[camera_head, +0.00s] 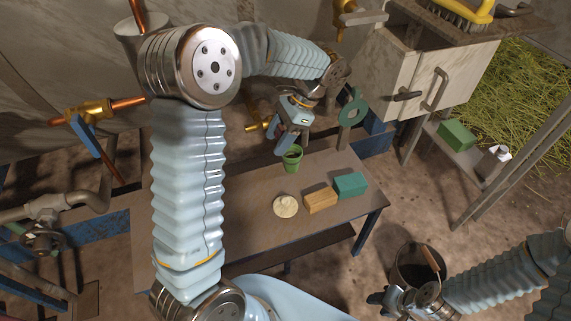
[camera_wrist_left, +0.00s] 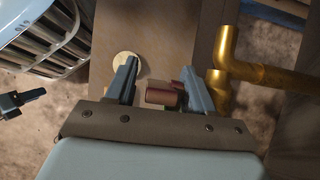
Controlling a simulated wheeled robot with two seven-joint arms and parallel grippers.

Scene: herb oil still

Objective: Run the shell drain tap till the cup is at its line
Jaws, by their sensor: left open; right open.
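A small green cup (camera_head: 292,158) stands on the wooden table (camera_head: 240,196); its fill level and line are too small to make out. My left gripper (camera_head: 283,146) is open at the cup's upper side, in front of a brass tap (camera_head: 262,124) low on the still; I cannot tell if it touches the cup. In the left wrist view a red-brown cylindrical piece (camera_wrist_left: 162,97) shows between the open fingers, beside a brass pipe (camera_wrist_left: 262,74). The fingers look apart from it. My right gripper (camera_head: 381,298) is open, low at the right, away from the table.
A cream disc (camera_head: 285,206), an orange-brown block (camera_head: 320,200) and a teal block (camera_head: 350,185) sit on the table's right part. A dark bucket (camera_head: 416,262) with a wooden handle is beside my right gripper. Another brass valve with a blue lever (camera_head: 84,130) is at the left.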

